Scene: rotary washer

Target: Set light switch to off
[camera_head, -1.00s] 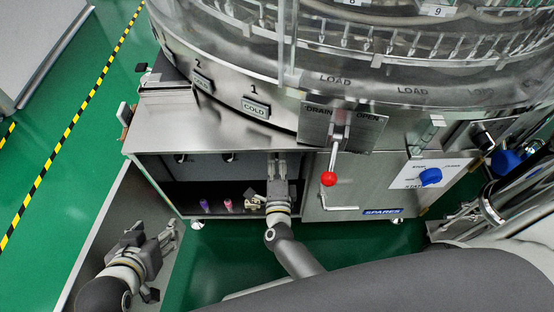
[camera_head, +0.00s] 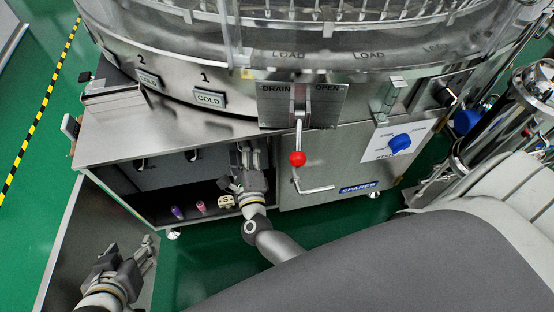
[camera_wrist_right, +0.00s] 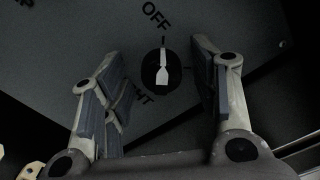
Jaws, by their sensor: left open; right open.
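The light switch (camera_wrist_right: 162,68) is a round black knob with a white marker, on a dark panel in the right wrist view. The marker's narrow end points up toward a tick near the word OFF; its wide end points down. Part of the lettering below ends in "HT". My right gripper (camera_wrist_right: 157,52) is open, with one finger on each side of the knob and visible gaps. In the head view my right gripper (camera_head: 249,150) reaches into the open compartment under the steel top, where the switch is hidden. My left gripper (camera_head: 132,258) is open and empty at the lower left.
Small bottles (camera_head: 200,206) and a pale block (camera_head: 225,200) stand on the compartment floor left of my right gripper. A lever with a red ball (camera_head: 297,159) hangs to the right. A blue knob (camera_head: 400,142) sits on the front panel. Green floor (camera_head: 190,270) is clear ahead.

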